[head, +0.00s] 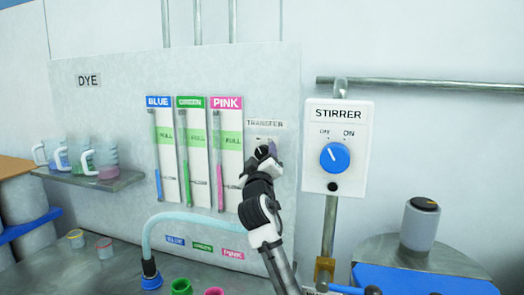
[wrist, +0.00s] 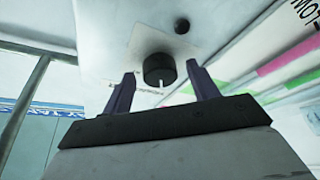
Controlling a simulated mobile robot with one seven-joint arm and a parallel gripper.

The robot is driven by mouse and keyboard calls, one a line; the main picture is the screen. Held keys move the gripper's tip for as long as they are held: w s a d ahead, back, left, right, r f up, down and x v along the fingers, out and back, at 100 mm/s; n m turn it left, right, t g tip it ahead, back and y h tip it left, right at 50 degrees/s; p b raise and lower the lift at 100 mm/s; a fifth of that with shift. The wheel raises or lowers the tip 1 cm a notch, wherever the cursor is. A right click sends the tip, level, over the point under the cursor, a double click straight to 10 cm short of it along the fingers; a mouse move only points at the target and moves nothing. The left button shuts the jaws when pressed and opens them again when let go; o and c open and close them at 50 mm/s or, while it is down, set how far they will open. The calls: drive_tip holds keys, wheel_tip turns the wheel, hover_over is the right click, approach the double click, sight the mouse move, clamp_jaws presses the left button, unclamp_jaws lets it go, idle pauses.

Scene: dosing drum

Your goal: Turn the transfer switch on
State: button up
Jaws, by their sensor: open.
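The transfer switch is a dark round knob (wrist: 159,69) with a white mark, on a pale plate (wrist: 205,35) in the wrist view. In the head view its TRANSFER label (head: 265,123) shows on the panel, but my arm mostly hides the knob. My gripper (head: 266,151) is in front of the switch. In the wrist view my gripper (wrist: 161,74) is open, with one finger on each side of the knob. I cannot tell whether the fingers touch it.
A STIRRER box (head: 337,146) with a blue knob is close on the right. BLUE, GREEN and PINK gauges (head: 194,153) stand on the left. A shelf (head: 90,179) holds jugs. A hose (head: 190,217) curves below the gauges.

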drive_tip(key=shift+w, duration=0.25)
